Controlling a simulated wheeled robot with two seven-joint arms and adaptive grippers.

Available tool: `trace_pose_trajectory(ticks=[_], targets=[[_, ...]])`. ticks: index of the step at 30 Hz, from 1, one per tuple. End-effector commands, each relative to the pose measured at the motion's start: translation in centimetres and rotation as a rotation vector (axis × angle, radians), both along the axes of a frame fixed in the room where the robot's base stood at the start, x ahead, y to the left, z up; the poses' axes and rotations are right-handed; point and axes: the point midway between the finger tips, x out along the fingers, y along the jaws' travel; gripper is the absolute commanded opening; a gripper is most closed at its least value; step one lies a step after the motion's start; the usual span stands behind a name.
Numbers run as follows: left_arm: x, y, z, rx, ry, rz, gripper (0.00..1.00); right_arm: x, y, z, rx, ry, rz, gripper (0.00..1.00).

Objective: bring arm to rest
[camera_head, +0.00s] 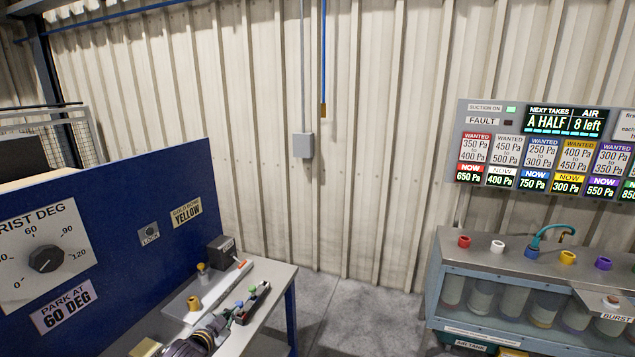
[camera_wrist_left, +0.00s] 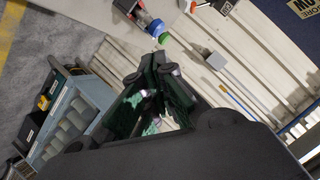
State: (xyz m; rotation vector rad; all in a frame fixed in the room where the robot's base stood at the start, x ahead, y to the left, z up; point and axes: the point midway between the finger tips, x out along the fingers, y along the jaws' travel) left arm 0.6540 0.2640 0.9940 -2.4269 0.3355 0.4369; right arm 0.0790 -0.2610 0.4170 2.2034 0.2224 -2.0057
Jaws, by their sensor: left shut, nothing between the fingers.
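My left gripper (camera_head: 224,320) is low in the head view, over the workbench and just left of a black holder with blue and green pieces (camera_head: 250,303). Its fingers (camera_wrist_left: 165,78) fill the middle of the left wrist view, shut and empty. A wrist-angle dial (camera_head: 46,258) with a black knob is on the blue panel (camera_head: 140,200), marked from 0 to 120. Below it a label reads "PARK AT 60 DEG" (camera_head: 63,306). I cannot clearly read where the knob points. My right gripper is not in view.
Bare floor (camera_head: 360,310) lies between.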

Motion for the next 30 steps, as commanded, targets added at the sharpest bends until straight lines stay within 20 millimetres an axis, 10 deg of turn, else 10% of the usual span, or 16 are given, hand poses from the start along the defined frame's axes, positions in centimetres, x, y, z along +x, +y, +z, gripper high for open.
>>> trace_pose_trajectory(ticks=[15,30], targets=[[-14.5,-4.3,-5.1,-0.16,0.413,0.184,0.0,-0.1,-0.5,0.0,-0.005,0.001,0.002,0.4],[-27.3,-4.5,-5.5,-0.253,0.74,0.383,0.0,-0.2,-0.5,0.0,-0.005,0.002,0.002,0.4]])
